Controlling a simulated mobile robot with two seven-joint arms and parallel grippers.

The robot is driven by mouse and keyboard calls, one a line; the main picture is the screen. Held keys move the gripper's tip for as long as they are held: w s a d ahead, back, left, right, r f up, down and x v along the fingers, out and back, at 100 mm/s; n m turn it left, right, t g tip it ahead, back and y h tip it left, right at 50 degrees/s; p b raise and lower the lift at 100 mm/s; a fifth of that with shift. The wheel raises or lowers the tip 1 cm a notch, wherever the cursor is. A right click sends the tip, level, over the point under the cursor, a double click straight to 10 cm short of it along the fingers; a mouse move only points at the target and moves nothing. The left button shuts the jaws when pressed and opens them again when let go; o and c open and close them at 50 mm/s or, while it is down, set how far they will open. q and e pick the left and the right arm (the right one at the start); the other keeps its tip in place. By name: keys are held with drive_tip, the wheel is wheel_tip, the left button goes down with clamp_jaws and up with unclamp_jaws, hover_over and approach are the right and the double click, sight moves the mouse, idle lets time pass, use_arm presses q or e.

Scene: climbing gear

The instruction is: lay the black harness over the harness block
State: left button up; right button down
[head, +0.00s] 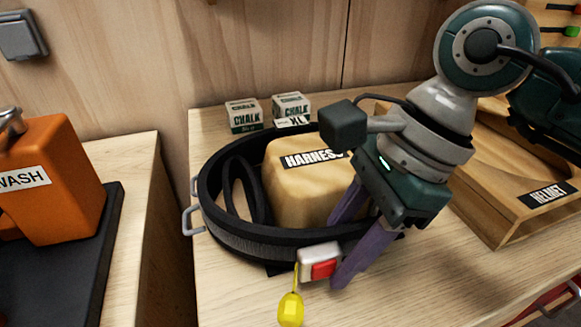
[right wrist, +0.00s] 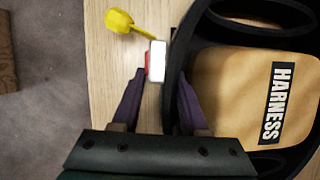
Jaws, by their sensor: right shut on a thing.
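The black harness (head: 237,242) is a wide padded loop with a metal ring at its left and inner straps. It runs around the tan harness block (head: 290,190), whose top with the HARNESS label stands clear inside the loop. My right gripper (head: 338,255) has its purple fingers shut on the front band, beside a white and red buckle (head: 319,262) with a yellow tag. The right wrist view shows the fingers (right wrist: 160,76) at the band and the block (right wrist: 245,95) to their right. I cannot tell whether the band touches the table. My left gripper is not in view.
Two chalk boxes (head: 243,115) stand behind the harness near the wall. A wooden helmet stand (head: 500,190) is at the right. An orange WASH container (head: 60,180) stands on a black tray on a separate surface at the left. The table front left is clear.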

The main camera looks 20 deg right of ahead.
drive_tip(key=shift+f, duration=0.15)
drive_tip(key=shift+c, duration=2.3)
unclamp_jaws()
drive_tip(key=shift+o, duration=0.6)
